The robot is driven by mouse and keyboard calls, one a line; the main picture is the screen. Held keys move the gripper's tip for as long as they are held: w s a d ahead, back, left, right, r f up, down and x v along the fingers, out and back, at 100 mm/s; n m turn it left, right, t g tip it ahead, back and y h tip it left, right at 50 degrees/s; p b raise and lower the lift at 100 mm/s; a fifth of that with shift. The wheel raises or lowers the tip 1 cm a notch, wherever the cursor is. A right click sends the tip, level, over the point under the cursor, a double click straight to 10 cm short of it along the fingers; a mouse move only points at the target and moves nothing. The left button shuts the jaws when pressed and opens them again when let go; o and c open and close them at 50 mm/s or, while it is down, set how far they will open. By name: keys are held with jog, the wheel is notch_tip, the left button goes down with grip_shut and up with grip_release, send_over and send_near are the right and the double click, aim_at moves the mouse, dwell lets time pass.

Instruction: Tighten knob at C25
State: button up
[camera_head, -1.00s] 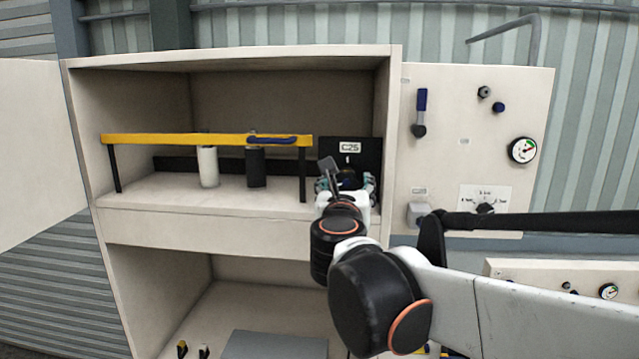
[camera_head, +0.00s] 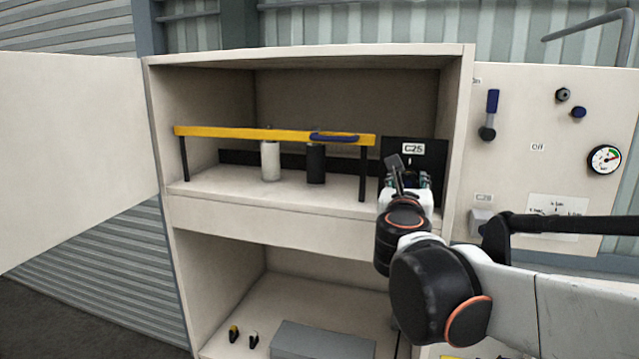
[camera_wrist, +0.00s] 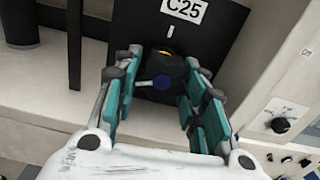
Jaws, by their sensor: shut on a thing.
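The C25 label (camera_head: 413,149) is on a black panel (camera_head: 432,156) at the right end of the cabinet's upper shelf. In the wrist view, a dark knob (camera_wrist: 163,72) with a blue face and a bit of yellow behind it sits on the panel below the label (camera_wrist: 184,9). My gripper (camera_wrist: 160,80) has its teal-padded fingers on both sides of the knob and is shut on it. In the head view, my gripper (camera_head: 408,180) is in front of the panel, and my arm hides the knob.
A yellow bar (camera_head: 250,134) on black legs stands left of the panel, with a white cylinder (camera_head: 270,161) and a black cylinder (camera_head: 316,164) behind it. The cabinet's side wall is close on the right. A control panel (camera_head: 540,150) with a lever and gauge lies beyond.

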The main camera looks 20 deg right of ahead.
jog(key=shift+m, duration=0.3)
jog(key=m, duration=0.5)
jog(key=shift+w+a, duration=0.1)
jog(key=m, duration=0.6)
jog(key=shift+w+b, duration=0.1)
jog(key=shift+b, duration=0.3)
jog(key=m, duration=0.5)
jog(key=shift+r, duration=0.1)
jog(key=m, duration=0.5)
jog(key=shift+m, duration=0.3)
